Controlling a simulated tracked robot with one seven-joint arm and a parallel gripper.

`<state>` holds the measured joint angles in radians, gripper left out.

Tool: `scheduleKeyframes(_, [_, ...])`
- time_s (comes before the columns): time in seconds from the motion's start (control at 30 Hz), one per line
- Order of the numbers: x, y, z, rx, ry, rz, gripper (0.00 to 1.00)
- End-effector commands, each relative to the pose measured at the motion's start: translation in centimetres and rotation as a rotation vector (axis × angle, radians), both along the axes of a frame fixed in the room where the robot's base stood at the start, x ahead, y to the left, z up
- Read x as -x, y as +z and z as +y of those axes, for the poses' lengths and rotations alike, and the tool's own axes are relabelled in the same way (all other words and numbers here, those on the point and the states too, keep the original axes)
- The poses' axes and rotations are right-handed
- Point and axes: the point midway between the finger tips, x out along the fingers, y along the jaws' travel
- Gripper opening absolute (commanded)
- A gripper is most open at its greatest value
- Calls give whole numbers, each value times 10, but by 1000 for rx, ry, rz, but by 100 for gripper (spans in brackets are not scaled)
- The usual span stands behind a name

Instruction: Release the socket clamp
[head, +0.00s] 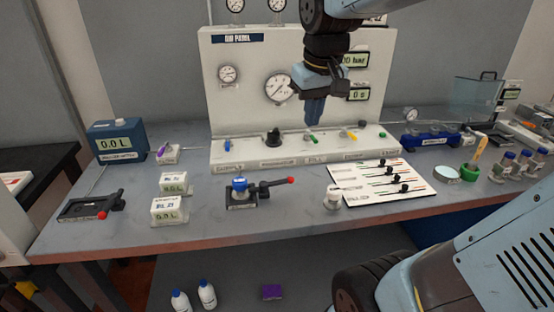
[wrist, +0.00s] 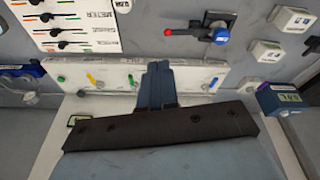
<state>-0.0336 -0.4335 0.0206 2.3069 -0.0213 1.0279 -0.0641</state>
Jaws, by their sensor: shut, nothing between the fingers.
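A clamp (head: 262,188) with a dark base and a long dark lever ending in a red tip sits near the middle of the bench. Its lever points right in the head view, and a round blue-topped part (head: 240,184) sits at its left end. It also shows in the wrist view (wrist: 195,32), lever towards the left. A second dark clamp-like fixture (head: 90,205) with a red tip lies at the bench's left end. I cannot tell from labels which is the socket clamp. My gripper (head: 315,122) is shut and empty, pointing down before the panel, apart from both; it also shows in the wrist view (wrist: 159,68).
A white gauge panel (head: 245,60) with coloured valves stands behind my gripper. White labelled boxes (head: 170,211) stand left of the middle clamp. A small white jar (head: 333,197) and a board with sliders (head: 365,195) lie right of it. The front bench strip is mostly clear.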

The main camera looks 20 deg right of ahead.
Motion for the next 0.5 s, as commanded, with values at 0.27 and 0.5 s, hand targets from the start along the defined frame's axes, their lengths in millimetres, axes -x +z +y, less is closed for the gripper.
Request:
scheduleKeyframes(0.27, [-43,-11,10,24,58,123,0])
scheduleKeyframes(0.5, [-80,-25,19,41,107,226,0])
